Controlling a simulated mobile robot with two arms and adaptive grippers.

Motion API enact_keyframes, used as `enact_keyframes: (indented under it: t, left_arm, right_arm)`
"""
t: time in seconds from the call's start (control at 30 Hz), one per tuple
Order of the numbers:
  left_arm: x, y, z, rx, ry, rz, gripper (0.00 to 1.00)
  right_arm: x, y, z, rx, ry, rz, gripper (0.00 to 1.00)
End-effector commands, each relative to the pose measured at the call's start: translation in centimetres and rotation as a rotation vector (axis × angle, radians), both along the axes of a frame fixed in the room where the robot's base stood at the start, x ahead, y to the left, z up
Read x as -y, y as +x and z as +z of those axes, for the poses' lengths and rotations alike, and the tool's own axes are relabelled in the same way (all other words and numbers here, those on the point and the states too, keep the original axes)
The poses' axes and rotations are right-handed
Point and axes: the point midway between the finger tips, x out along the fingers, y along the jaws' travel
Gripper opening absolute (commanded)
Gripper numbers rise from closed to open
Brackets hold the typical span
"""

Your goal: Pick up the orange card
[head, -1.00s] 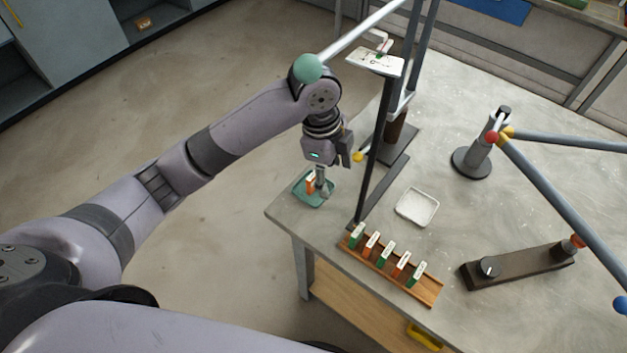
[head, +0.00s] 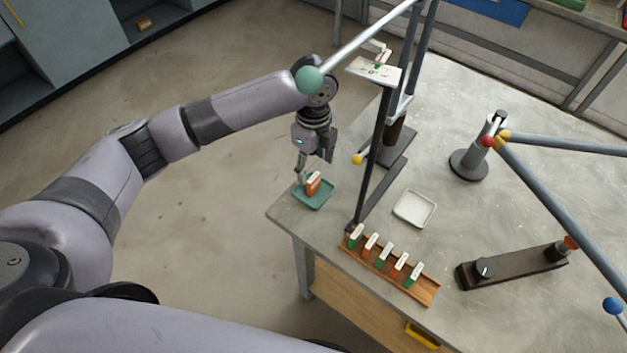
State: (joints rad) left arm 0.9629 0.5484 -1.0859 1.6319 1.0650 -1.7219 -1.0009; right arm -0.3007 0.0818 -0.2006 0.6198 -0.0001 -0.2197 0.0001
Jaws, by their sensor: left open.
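An orange card (head: 314,183) with a pale top stands in a small green tray (head: 317,204) at the table's left corner. My left gripper (head: 313,172) is open, pointing down, with its fingers close to the card. One finger is beside the card's left side; whether they touch I cannot tell. More cards, orange and green with white tops, stand in a row in a wooden rack (head: 427,293) nearer the front edge. My right gripper is not in view.
A black upright frame (head: 372,155) stands just right of the green tray, with a yellow ball (head: 358,159) beside it. An empty white tray (head: 414,208) lies further right. A dark bar with a knob (head: 512,267) and a grey stand (head: 469,164) are on the right.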

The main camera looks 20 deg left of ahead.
Motion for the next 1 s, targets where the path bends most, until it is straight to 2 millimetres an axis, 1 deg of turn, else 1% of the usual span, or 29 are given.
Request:
enact_keyframes:
  t: [0.1, 0.27, 0.43, 0.5, 0.6, 0.7, 0.87, 1.0]
  left_arm:
    - [0.0, 0.0, -1.2, 0.000, -0.001, 0.000, 0.60]
    - [0.0, 0.0, -2.1, -0.001, 0.000, 0.000, 0.60]
    - [-0.1, 0.3, -4.5, -0.003, 0.000, 0.000, 0.60]
    - [-0.1, 0.3, -5.6, -0.002, -0.002, 0.000, 0.60]
    - [-0.1, 0.4, -6.5, 0.000, 0.000, -0.001, 0.60]
    - [-0.1, 0.4, -6.9, 0.002, -0.001, -0.002, 0.60]
    - [-0.1, 0.4, -6.9, 0.002, -0.001, -0.002, 0.60]
    - [-0.1, 0.4, -6.9, 0.002, -0.001, -0.001, 0.51]
  right_arm:
    - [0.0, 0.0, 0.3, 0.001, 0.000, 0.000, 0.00]
    - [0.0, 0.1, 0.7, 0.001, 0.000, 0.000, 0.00]
    - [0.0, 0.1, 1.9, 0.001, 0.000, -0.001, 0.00]
    - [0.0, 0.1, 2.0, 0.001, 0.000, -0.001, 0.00]
    - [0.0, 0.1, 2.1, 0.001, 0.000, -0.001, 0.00]
    - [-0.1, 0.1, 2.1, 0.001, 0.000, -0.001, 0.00]
    - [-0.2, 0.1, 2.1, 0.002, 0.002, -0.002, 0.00]
    - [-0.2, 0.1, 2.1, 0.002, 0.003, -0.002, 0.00]
